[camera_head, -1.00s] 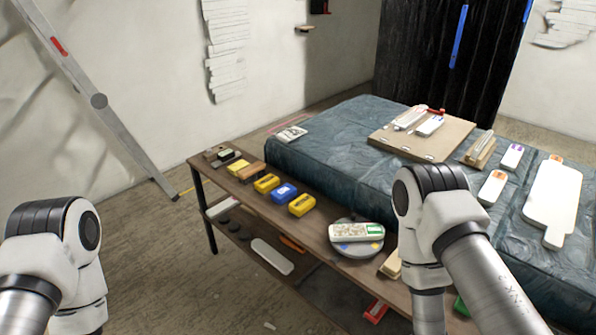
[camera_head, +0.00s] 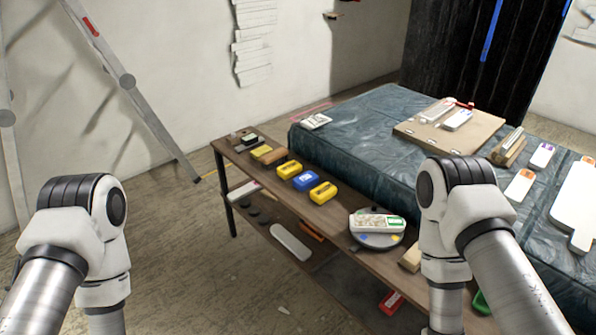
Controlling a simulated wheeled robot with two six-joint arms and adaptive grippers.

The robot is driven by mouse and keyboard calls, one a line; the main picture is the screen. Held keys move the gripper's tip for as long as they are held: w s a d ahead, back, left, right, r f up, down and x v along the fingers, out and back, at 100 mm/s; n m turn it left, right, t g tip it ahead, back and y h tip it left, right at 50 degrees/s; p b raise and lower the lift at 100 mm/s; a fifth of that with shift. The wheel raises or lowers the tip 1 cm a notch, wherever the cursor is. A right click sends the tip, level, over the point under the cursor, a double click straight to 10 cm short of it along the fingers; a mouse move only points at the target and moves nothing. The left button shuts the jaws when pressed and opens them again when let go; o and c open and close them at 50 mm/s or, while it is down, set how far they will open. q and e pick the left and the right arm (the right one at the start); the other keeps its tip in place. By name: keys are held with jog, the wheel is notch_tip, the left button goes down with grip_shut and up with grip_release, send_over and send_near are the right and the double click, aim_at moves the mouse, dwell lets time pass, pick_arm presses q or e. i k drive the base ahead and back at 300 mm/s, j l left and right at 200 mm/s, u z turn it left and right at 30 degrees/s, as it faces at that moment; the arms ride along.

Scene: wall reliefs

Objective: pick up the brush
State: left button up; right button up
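I cannot tell for certain which thing is the brush. A wooden block-like piece (camera_head: 411,258) lies on the brown table (camera_head: 335,226), partly hidden by my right arm. Another wooden piece with a pale top (camera_head: 508,147) lies on the blue-covered surface (camera_head: 365,135). Both of my arms reach down at the left and right of the view. Their grippers are below the picture's edge and out of view.
A lower shelf holds a white long piece (camera_head: 290,242). A ladder (camera_head: 130,85) leans at left. The floor (camera_head: 185,250) left of the table is clear.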

aim_at(271, 160)
jog(key=i+j+z, duration=0.35)
jog(key=i, duration=0.25)
jog(key=i+j+z, duration=0.4)
jog(key=i+j, duration=0.15)
jog(key=j, duration=0.15)
jog(key=i+j+z, duration=0.35)
jog(key=j, duration=0.4)
jog(key=i+l, duration=0.05)
jog(key=i, duration=0.05)
